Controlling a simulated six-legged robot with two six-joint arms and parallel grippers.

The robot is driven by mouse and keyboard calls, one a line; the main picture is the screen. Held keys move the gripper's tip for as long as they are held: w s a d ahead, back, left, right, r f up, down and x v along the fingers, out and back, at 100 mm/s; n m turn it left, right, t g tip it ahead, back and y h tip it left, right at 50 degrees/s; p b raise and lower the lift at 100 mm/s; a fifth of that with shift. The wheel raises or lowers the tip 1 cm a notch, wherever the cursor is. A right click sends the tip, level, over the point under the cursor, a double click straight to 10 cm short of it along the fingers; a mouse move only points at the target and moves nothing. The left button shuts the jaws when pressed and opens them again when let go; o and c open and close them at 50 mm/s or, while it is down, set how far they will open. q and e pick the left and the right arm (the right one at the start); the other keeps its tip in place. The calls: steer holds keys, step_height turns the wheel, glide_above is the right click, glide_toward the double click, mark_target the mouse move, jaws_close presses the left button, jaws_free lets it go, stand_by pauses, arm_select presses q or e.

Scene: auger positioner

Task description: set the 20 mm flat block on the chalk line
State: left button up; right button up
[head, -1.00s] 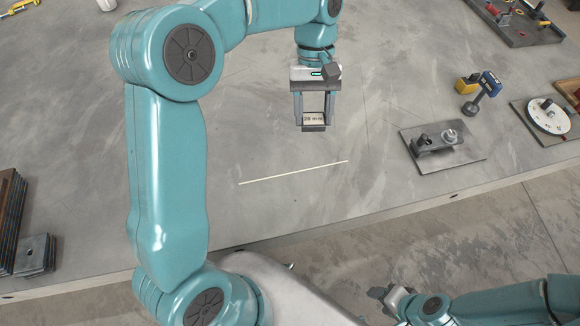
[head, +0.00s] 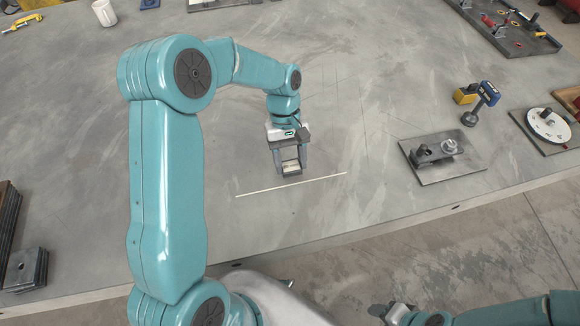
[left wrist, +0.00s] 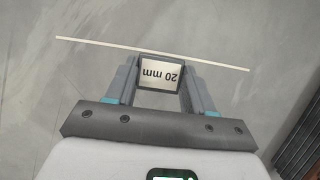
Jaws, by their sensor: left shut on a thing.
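My left gripper (head: 290,169) is shut on the 20 mm flat block (head: 291,166), just on the far side of the chalk line in the head view. In the left wrist view the block (left wrist: 160,74) sits between the two fingers (left wrist: 160,72), its "20 mm" label facing the camera upside down. The chalk line (head: 322,180) is a thin pale straight stroke on the grey table. It also shows in the left wrist view (left wrist: 90,43), running just beyond the fingertips. I cannot tell whether the block touches the table. My right gripper (head: 390,312) is low at the bottom edge, its jaws unclear.
A dark plate with a clamp (head: 445,158) and a yellow and blue tool (head: 478,100) stand to the right. Stacked dark plates (head: 25,270) lie at the left. The table around the line is clear, with its front edge below it.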

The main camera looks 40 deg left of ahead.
mark_target(289, 161)
arm_select(q)
step_height(289, 161, down, 4)
steer(key=shift+a+r, duration=0.1)
steer(key=shift+r, duration=0.15)
steer(key=shift+f, duration=0.1)
steer(key=o, duration=1.3)
steer(key=v, duration=1.2)
